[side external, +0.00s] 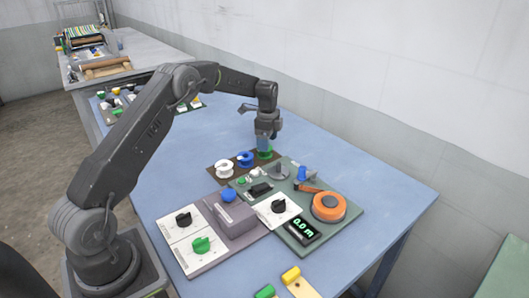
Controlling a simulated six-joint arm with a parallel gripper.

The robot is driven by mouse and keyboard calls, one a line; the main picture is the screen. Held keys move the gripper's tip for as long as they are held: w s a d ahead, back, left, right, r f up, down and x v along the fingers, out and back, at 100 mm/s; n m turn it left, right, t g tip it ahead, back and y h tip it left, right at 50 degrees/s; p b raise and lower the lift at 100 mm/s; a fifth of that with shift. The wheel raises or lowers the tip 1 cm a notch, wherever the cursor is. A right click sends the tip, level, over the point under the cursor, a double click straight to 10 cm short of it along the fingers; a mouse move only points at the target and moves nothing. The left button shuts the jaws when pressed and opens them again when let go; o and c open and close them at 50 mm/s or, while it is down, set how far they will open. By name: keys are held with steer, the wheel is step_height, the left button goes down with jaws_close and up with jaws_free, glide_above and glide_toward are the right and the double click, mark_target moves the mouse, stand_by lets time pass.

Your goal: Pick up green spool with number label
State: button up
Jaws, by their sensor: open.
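The green spool (265,153) stands at the right end of a dark mat (216,179), beside a blue spool (245,159) and a white spool (224,167). My gripper (264,143) points down directly over the green spool, with its fingertips at or just above the spool's top. The gripper is open. The gripper partly hides the spool, and I cannot tell whether the fingers touch it. A number label on the spool is too small to make out.
A green-grey panel (337,189) with an orange reel (329,206) and a display (303,231) lies close in front of the spools. Control boxes with knobs (183,219) stand to the left. The blue table (335,150) is clear at the back right.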

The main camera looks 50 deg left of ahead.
mark_target(267, 155)
steer(key=f, duration=0.4)
steer(key=shift+s+a+f, duration=0.15)
steer(key=shift+s+a, duration=0.05)
steer(key=shift+c, duration=0.2)
steer(key=c, duration=0.6)
steer(key=shift+c, duration=0.2)
